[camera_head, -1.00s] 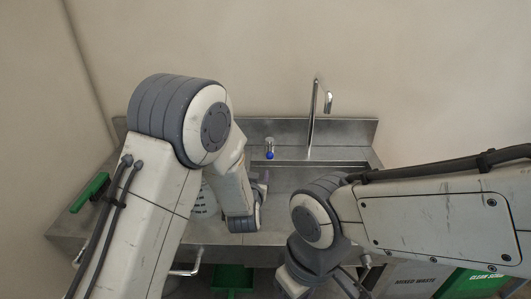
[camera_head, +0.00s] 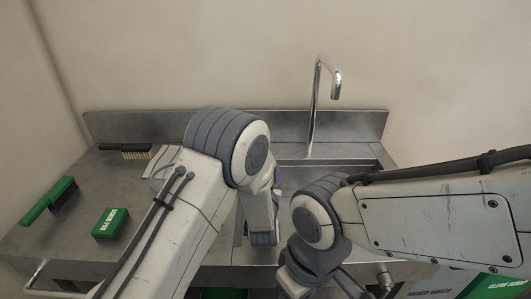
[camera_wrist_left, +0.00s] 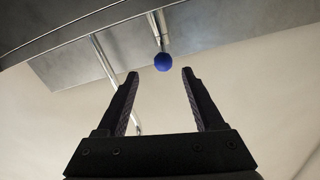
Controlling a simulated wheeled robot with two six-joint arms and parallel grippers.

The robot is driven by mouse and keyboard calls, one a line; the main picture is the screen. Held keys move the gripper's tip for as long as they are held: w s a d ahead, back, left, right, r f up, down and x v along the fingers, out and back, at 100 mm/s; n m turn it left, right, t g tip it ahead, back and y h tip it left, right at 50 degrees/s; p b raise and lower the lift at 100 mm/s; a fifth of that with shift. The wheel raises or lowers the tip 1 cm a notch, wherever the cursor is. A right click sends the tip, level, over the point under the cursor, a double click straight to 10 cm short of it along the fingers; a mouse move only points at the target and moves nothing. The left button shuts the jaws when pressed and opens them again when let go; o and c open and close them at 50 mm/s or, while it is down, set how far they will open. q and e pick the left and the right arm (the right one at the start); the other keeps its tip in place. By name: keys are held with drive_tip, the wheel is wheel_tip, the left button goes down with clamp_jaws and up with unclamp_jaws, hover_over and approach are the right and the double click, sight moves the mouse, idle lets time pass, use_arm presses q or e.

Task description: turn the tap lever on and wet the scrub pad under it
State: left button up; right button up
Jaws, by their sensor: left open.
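The tap (camera_head: 316,100) rises behind the sink, a chrome post with a bent spout; its post also shows in the left wrist view (camera_wrist_left: 104,60). A lever with a blue ball end (camera_wrist_left: 163,62) is in the left wrist view, just beyond and between the fingertips of my left gripper (camera_wrist_left: 160,76). That gripper is open, with nothing between its fingers. In the head view my left arm hides the lever and gripper. A green block with white lettering (camera_head: 110,223), possibly the scrub pad, lies on the left counter. My right gripper is out of view.
A black-handled brush (camera_head: 125,148) and a green-handled brush (camera_head: 49,200) lie on the left counter. The sink (camera_head: 325,163) is partly hidden by my arms. Labelled bins (camera_head: 490,287) stand at lower right.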

use_arm(q)
drive_tip(key=w+p, duration=0.1)
drive_tip(key=w, duration=0.8)
drive_tip(key=shift+a, duration=0.2)
drive_tip(key=shift+c, duration=0.3)
clamp_jaws()
drive_tip(key=shift+d, duration=0.15)
idle(0.6)
